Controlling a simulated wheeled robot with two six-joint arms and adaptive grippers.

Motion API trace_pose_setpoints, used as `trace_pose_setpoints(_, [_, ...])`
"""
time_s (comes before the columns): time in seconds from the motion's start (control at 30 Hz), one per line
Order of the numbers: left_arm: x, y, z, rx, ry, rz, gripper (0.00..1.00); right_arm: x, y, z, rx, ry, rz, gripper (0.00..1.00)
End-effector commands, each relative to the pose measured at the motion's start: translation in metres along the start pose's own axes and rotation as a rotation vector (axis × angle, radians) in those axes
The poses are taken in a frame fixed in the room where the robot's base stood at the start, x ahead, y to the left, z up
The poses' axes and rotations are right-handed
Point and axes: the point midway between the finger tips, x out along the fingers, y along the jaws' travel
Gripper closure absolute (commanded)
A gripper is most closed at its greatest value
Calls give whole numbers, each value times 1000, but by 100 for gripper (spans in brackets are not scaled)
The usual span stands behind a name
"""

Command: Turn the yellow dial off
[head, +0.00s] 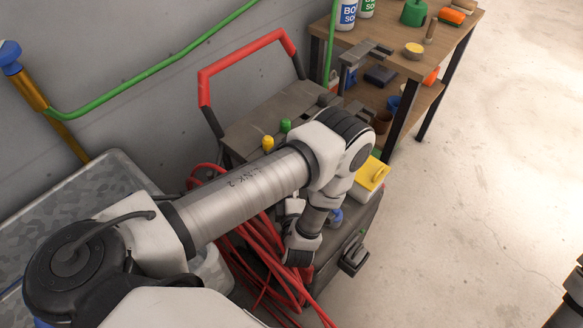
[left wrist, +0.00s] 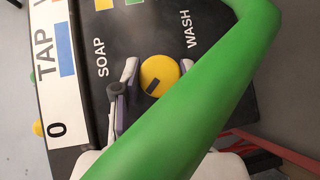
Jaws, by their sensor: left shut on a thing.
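The yellow dial (left wrist: 162,72) shows in the left wrist view on a dark panel (left wrist: 115,38) marked SOAP, WASH, TAP and 0. A dark pointer mark on the dial faces the picture's lower left. My left gripper (left wrist: 156,77) has one finger on each side of the dial and is shut on it. A green hose (left wrist: 200,95) crosses the foreground and hides part of the gripper and panel. In the head view my left arm reaches over a dark machine, and I cannot make out the dial there. My right gripper is not in view.
Red hose (head: 262,262) lies in loops beside the machine. A red handle (head: 240,52) rises behind it. A wooden workbench (head: 385,50) with bottles and tools stands at the back right. A metal box (head: 105,190) is at the left. The floor (head: 480,160) at the right is clear.

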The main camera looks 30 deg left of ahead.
Motion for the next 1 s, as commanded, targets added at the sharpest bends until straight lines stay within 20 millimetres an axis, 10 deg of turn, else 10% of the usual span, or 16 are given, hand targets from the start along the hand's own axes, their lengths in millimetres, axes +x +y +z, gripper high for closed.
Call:
trace_pose_setpoints(0.3, [0,-1,-1,1,2,-2,92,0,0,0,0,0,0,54])
trace_pose_setpoints(0.33, [0,-1,-1,1,2,-2,47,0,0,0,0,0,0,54])
trace_pose_setpoints(0.4, [0,-1,-1,1,1,-2,32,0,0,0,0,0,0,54])
trace_pose_setpoints(1.0, [0,9,0,237,1,-237,32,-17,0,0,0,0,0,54])
